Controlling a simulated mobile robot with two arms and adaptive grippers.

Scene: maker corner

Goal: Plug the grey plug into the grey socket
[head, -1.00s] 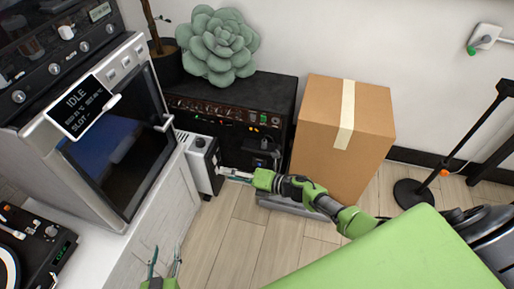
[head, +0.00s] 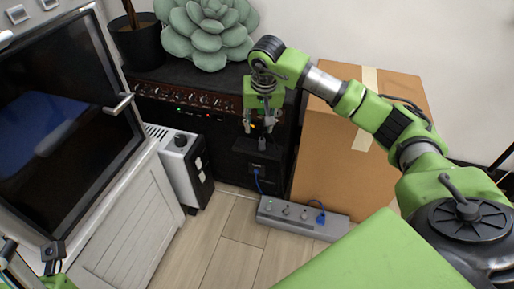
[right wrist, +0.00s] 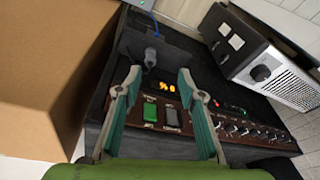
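A small grey plug (head: 262,144) stands on top of a black box (head: 243,158) in front of the amplifier. In the right wrist view the plug (right wrist: 152,54) lies beyond the fingertips, nearer the left finger. My right gripper (head: 259,127) is open and empty just above it, pointing down; its spread fingers also show in the right wrist view (right wrist: 160,75). A grey power strip (head: 275,222) lies on the floor below; I cannot tell which of its outlets is the grey socket. Part of my left gripper (head: 50,262) shows at the lower left edge; its fingers are unclear.
A blue cable (head: 256,184) hangs from the black box, and a blue plug (head: 320,217) sits in the strip. A cardboard box (head: 330,160) stands close on the right, a white heater (head: 182,165) on the left. The amplifier (head: 215,101) is behind. The floor (head: 225,240) in front is clear.

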